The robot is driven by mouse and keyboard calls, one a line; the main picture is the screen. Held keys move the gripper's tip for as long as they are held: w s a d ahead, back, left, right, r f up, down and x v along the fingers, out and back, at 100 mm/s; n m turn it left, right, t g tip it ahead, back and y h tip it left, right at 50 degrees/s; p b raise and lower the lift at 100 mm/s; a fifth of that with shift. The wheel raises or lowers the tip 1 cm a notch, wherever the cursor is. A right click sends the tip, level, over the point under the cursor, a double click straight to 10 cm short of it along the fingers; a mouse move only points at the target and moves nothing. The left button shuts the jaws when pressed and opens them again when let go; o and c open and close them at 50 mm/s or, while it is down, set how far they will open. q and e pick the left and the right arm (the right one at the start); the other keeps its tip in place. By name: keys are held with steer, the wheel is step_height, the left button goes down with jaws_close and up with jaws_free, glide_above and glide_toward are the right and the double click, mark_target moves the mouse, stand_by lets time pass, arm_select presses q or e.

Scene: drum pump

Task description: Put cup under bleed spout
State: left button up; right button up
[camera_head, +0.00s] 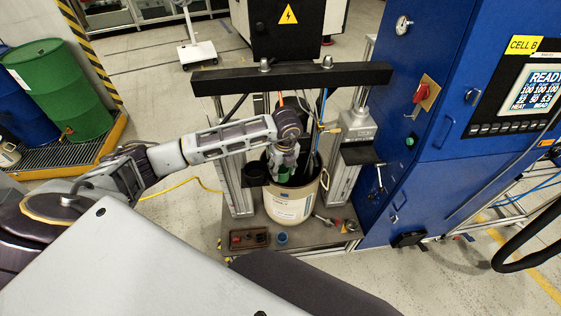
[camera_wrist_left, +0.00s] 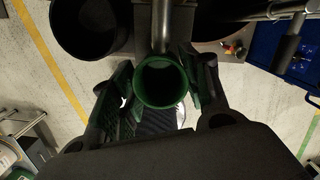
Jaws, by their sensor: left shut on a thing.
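My left gripper (camera_wrist_left: 160,95) is shut on a green cup (camera_wrist_left: 163,88), with a finger on each side of it. The camera looks into the cup's open, dark top. In the left wrist view a grey metal tube (camera_wrist_left: 162,28), which looks like the bleed spout, ends at the cup's far rim. I cannot tell the height gap between them. In the head view the left gripper (camera_head: 284,163) points down over the near left part of the drum (camera_head: 290,208). The cup is mostly hidden there by the gripper. My right gripper is not in view.
A black round container (camera_wrist_left: 90,24) is close left of the cup. The pump's black crossbar (camera_head: 290,78) and posts frame the drum. A small tray (camera_head: 249,238) and a blue cup (camera_head: 282,239) stand on the base plate. A blue cabinet (camera_head: 437,185) is at right.

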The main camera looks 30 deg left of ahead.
arm_select(q)
steer(key=shift+w+a+p, duration=0.25)
steer(key=shift+w+a, duration=0.3)
steer(key=shift+w, duration=0.3)
steer(key=shift+w+a+p, duration=0.25)
steer(key=shift+w+a, duration=0.3)
steer(key=shift+w, duration=0.25)
steer(key=shift+f, duration=0.3)
steer(key=shift+f, duration=0.15)
steer(key=o, duration=0.9)
steer(key=shift+o, duration=0.2)
step_height(320, 180, up, 12)
steer(key=s+d+b, duration=0.1)
